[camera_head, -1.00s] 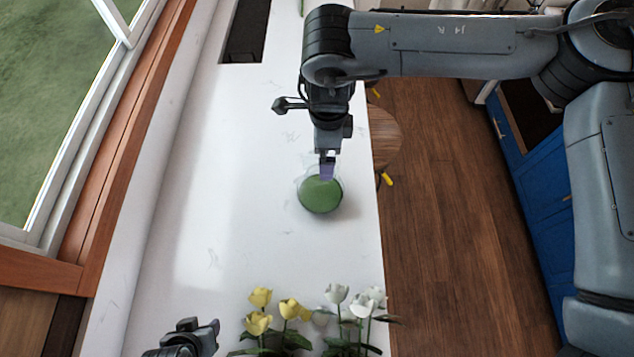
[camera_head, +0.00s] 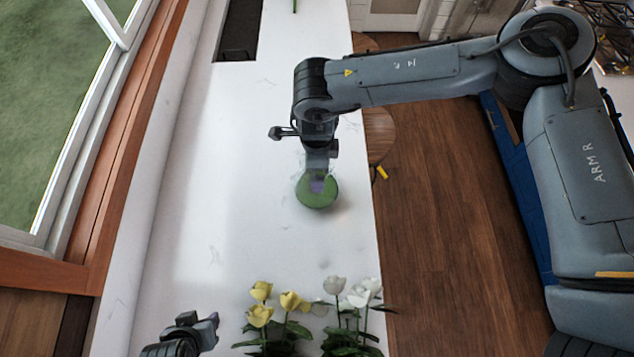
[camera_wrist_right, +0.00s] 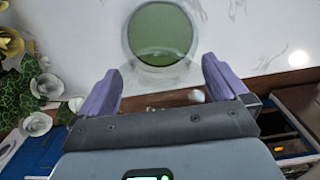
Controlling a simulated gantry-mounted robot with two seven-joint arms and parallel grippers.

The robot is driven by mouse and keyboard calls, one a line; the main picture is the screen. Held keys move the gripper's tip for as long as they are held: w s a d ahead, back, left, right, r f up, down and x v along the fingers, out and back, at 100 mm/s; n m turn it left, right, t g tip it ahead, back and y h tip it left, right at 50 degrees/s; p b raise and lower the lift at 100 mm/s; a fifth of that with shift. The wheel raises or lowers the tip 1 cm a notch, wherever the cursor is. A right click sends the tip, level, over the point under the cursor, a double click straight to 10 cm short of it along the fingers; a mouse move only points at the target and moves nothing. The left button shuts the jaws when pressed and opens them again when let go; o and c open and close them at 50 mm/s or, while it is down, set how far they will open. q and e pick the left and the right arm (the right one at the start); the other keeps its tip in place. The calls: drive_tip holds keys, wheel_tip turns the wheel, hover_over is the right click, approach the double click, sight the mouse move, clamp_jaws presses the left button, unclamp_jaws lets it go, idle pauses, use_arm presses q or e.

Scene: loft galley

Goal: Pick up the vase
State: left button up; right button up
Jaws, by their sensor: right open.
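The vase (camera_head: 318,199) is a round, glassy thing with green in it, standing on the white counter. In the right wrist view it (camera_wrist_right: 160,35) shows as a green disc within a clear rim, ahead of the gap between the fingers. My right gripper (camera_head: 317,184) is at the vase in the head view and overlaps its upper part. Its two purple fingers (camera_wrist_right: 161,70) are spread, with nothing between them. Contact with the glass cannot be told. My left gripper (camera_head: 205,325) is at the bottom left, away from the vase; its fingers are too unclear to read.
Yellow flowers (camera_head: 261,315) and white flowers (camera_head: 359,296) with leaves stand at the near end of the white counter (camera_head: 190,250). A stool (camera_head: 380,135) is by the counter's right edge. A window (camera_head: 60,120) lies left. The counter left of the vase is clear.

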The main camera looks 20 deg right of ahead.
drive_tip(key=shift+c, duration=0.3)
drive_tip(key=shift+r, duration=0.1)
drive_tip(key=c, duration=1.8)
use_arm(q)
drive_tip(key=shift+d, duration=0.15)
